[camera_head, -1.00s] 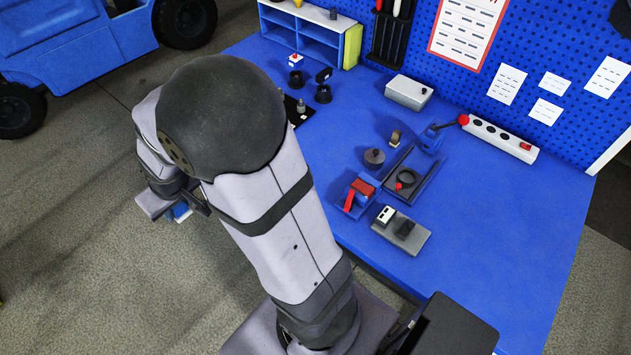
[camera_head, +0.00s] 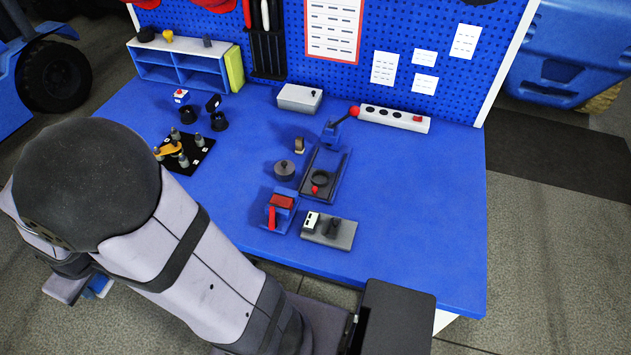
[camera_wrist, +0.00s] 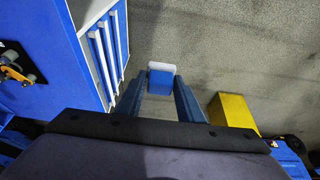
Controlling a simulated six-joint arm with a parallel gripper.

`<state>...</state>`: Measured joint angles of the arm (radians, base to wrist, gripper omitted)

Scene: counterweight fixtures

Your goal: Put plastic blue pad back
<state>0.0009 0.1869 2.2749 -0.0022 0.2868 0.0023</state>
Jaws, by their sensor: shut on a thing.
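The plastic blue pad (camera_wrist: 160,84) is a small blue block with a whitish far edge. In the wrist view it sits between the tips of my gripper (camera_wrist: 160,77), whose two blue fingers are shut on it. It is held in the air, with the grey floor behind it. In the head view a small blue and white piece (camera_head: 99,285), which looks like the pad, shows below my arm at the lower left, off the bench. The arm hides most of the gripper there.
The blue bench (camera_head: 420,225) carries a black mat (camera_head: 199,155) with grey posts and a yellow part, a red-and-blue fixture (camera_head: 281,205), a grey plate (camera_head: 343,239) and a shelf (camera_head: 160,73). In the wrist view a drawer cabinet (camera_wrist: 98,40) stands left and a yellow block (camera_wrist: 233,111) right.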

